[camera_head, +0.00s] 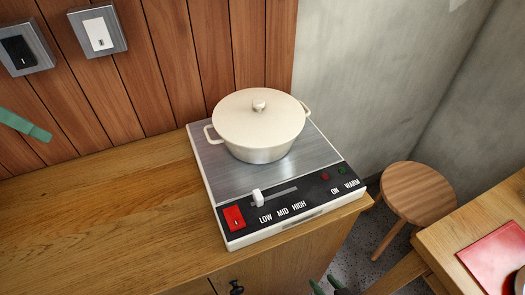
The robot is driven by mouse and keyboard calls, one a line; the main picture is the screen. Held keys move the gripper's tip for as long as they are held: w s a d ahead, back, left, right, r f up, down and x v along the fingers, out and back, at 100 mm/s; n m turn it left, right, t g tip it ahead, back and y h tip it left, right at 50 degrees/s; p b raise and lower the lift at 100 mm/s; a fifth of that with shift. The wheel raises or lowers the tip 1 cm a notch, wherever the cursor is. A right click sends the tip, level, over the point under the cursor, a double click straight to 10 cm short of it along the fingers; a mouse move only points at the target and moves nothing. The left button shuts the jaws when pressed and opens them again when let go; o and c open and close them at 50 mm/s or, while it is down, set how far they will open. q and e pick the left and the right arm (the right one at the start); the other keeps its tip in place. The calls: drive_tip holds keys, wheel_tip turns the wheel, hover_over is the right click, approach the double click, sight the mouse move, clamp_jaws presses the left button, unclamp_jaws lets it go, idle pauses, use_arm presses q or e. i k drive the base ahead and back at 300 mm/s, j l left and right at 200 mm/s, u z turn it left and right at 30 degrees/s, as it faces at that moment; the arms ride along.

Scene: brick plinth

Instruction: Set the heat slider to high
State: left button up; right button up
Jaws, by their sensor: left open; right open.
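The heat slider's white knob (257,197) sits at the left end of its slot, by the LOW mark. The slot runs right past MID towards HIGH on the black front panel of the hot plate (213,187). My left gripper (27,128) shows only partly at the left edge, teal, over the counter's back and far from the slider. My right gripper (327,287) shows only its tips at the bottom edge, below and right of the panel. Both are open and apart from the slider.
A cream lidded pot (260,125) stands on the hot plate behind the slider. A red switch (234,217) is left of the slider; small red and green lights are at right. The wooden counter (110,220) is clear at left. A stool (418,190) stands at right.

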sight(258, 198)
drive_tip(key=k+l+z, duration=0.1)
drive_tip(key=z, duration=0.35)
drive_tip(key=k+l+z, duration=0.2)
drive_tip(key=z, duration=0.2)
